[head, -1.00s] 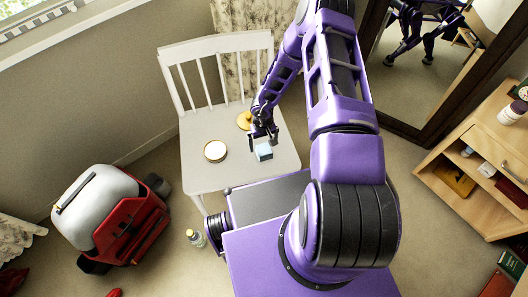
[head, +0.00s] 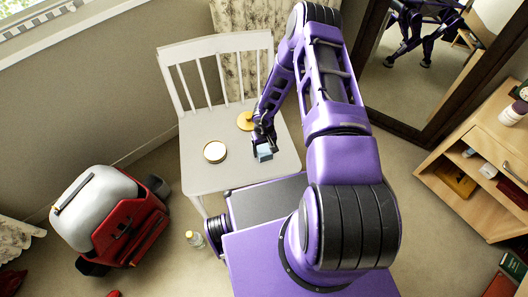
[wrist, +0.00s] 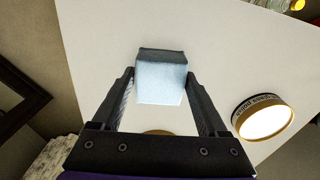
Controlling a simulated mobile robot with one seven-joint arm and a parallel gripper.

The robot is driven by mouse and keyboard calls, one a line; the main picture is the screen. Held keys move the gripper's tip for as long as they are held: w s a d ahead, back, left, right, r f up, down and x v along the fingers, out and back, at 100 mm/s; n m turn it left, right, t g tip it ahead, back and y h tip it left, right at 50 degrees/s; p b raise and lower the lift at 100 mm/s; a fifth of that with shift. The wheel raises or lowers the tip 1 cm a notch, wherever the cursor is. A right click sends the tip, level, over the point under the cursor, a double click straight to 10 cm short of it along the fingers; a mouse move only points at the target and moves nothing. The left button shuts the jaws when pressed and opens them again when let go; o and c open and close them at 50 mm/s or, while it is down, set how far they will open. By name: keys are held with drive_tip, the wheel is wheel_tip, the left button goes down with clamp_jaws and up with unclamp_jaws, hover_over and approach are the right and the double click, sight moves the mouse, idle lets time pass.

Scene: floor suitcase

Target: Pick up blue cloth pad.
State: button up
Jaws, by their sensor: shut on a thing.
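The blue cloth pad (head: 264,152) is a small pale blue block with a darker grey side. It shows over the seat of the white chair (head: 215,176) in the head view. In the wrist view the pad (wrist: 162,82) sits between the two fingertips of my gripper (wrist: 161,78), with a finger against each side. My gripper (head: 262,139) is shut on the pad. I cannot tell for sure how far the pad is above the seat.
A round gold-rimmed tin (head: 215,152) and a yellow round object (head: 245,121) are on the seat. A red and grey suitcase (head: 128,230) lies left, a small bottle (head: 195,239) on the floor. A mirror (head: 432,65) and a wooden cabinet (head: 480,165) stand right.

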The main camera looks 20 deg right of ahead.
sight(264, 150)
drive_tip(key=shift+r, duration=0.1)
wheel_tip(264, 150, up, 10)
drive_tip(key=shift+f+p, duration=0.1)
drive_tip(key=shift+p, duration=1.1)
drive_tip(key=o, duration=0.7)
drive_tip(key=c, duration=0.5)
drive_tip(key=w+a+m, duration=0.3)
drive_tip(key=a+m, duration=0.2)
drive_tip(key=a, duration=0.4)
drive_tip(key=w+a+m, duration=0.3)
drive_tip(key=a+m, duration=0.1)
drive_tip(key=a, duration=0.5)
drive_tip(key=shift+c, duration=0.2)
drive_tip(key=shift+s+a+f+b, duration=0.1)
drive_tip(key=shift+f+b, duration=0.7)
drive_tip(key=shift+f, duration=0.75)
drive_tip(key=shift+a+f+b, duration=0.1)
drive_tip(key=shift+f+b, duration=0.65)
drive_tip(key=shift+f, duration=0.8)
